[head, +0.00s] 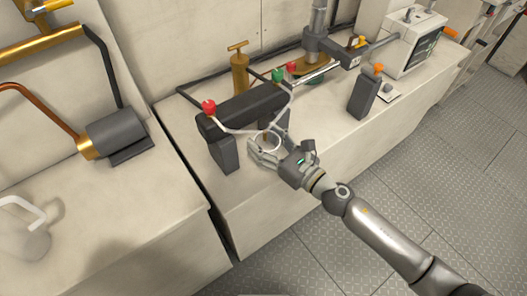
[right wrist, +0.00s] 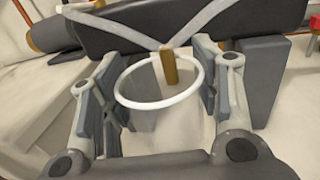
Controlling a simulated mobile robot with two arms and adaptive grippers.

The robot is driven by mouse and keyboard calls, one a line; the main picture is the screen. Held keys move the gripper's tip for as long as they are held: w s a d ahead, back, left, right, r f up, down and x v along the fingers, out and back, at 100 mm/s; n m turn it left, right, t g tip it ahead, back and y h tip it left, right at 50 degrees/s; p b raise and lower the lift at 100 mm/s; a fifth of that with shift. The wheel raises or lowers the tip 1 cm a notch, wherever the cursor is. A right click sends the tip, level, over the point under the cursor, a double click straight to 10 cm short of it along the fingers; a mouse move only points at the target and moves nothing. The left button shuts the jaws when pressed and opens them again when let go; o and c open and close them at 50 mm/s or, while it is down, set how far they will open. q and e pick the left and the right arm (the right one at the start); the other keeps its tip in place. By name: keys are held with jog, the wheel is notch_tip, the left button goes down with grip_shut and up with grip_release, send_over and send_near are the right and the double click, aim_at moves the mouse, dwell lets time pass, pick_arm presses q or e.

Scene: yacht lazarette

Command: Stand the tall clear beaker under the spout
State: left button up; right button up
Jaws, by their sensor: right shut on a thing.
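The tall clear beaker (right wrist: 160,122) is upright, with a pale round rim; its rim also shows in the head view (head: 254,137). My right gripper (head: 268,152) is shut on it, with one finger on each side of the wall in the right wrist view (right wrist: 158,95). A short brass spout (right wrist: 170,66) hangs from pale pipes that meet in a Y. The spout's lower end overlaps the rim opening; I cannot tell whether it is above or below the rim. The beaker's base is hidden. My left gripper is not in view.
A dark manifold bar (head: 243,108) on dark legs stands behind the beaker, with a red knob (head: 209,107) and a green knob (head: 278,74). A dark block (head: 363,95) stands to the right. The bench front (head: 300,190) is bare.

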jog(key=shift+w+a+f, duration=0.2)
jog(key=shift+w+f, duration=0.5)
jog(key=shift+f, duration=0.05)
jog(key=shift+w+f+b, duration=0.2)
jog(key=shift+f+b, duration=0.15)
notch_tip(320, 180, down, 3)
jog(key=shift+a+b, duration=0.1)
jog(key=shift+b, duration=0.45)
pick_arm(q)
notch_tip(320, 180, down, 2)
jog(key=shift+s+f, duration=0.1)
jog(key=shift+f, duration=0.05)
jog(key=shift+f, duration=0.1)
pick_arm(e)
jog(key=shift+f, duration=0.1)
jog(key=shift+f, duration=0.15)
jog(key=o, duration=1.1)
jog(key=shift+c, duration=0.2)
